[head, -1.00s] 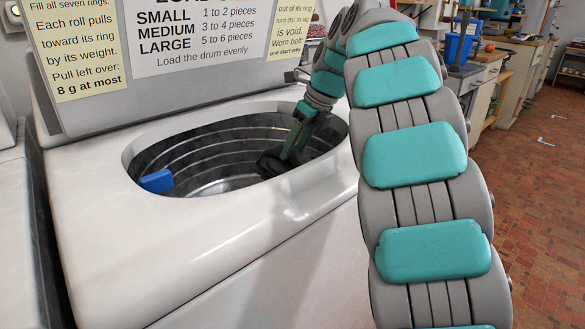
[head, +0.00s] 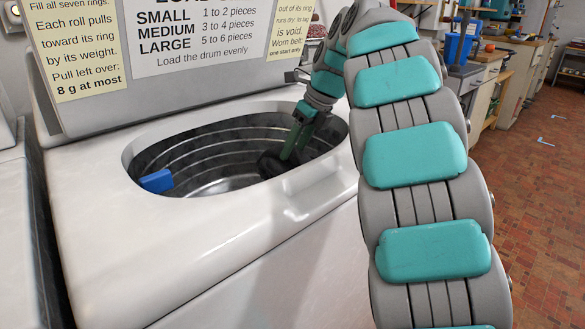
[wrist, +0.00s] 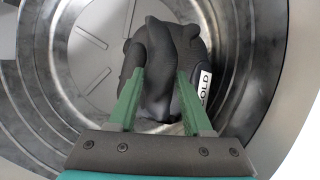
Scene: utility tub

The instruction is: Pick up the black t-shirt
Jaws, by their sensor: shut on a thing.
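The black t-shirt (wrist: 160,62) is a dark bunched cloth inside the metal tub, with a white tag reading "COLD" on its right side in the wrist view. My gripper (wrist: 160,88) is shut on a fold of the cloth, with one green finger on each side. In the head view my gripper (head: 290,150) reaches down into the tub, and only a dark part of the t-shirt (head: 272,164) shows at the fingertips. The tub's front rim hides what lies lower.
The white machine's rim (head: 250,205) surrounds the oval tub opening. A blue block-like object (head: 156,181) sits at the tub's left wall. A raised lid with paper signs (head: 200,35) stands behind the opening. The brick floor (head: 530,200) is open at the right.

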